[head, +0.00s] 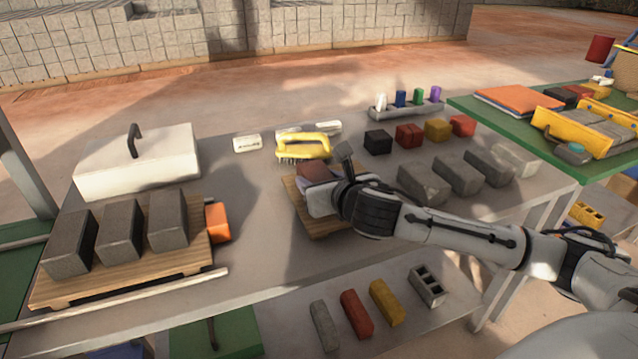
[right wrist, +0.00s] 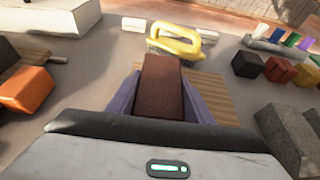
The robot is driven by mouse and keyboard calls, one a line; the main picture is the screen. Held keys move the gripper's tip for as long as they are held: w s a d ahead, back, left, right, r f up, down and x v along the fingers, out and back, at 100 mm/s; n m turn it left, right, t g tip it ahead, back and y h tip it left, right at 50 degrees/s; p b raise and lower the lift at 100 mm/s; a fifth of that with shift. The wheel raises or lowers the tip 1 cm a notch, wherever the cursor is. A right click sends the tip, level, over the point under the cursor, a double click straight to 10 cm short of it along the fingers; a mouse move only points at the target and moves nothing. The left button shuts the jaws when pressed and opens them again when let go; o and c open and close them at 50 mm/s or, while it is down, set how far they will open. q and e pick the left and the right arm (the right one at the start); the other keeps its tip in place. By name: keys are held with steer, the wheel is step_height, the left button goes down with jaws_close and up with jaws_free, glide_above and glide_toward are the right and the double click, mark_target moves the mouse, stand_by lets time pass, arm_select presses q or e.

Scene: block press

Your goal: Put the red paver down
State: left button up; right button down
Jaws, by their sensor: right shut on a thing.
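The red paver (right wrist: 162,88) is a brownish-red block between the two fingers of my right gripper (right wrist: 160,100) in the right wrist view. In the head view the paver (head: 313,171) shows only partly, behind the gripper. It is over a small slatted wooden board (head: 320,228) in the middle of the table. I cannot tell whether the paver touches the board. My right gripper is shut on it. My left gripper is not in view.
A yellow-handled brush (head: 303,147) lies just behind the board. Grey blocks (head: 424,184) stand to the right, with black, red and yellow blocks behind them. At left are a pallet (head: 120,284) with grey blocks, an orange block (head: 217,222) and a white lidded box (head: 140,160).

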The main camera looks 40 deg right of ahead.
steer(key=shift+r, duration=0.1)
steer(key=c, duration=0.9)
jaws_free()
steer(key=shift+f, duration=0.2)
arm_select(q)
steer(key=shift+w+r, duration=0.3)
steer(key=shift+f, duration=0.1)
arm_select(e)
steer(key=shift+s+r, duration=0.1)
steer(key=shift+r, duration=0.1)
arm_select(q)
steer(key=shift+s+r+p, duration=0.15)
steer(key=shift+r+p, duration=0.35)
steer(key=shift+p, duration=0.25)
arm_select(e)
steer(key=v, duration=1.2)
steer(key=shift+f, duration=0.1)
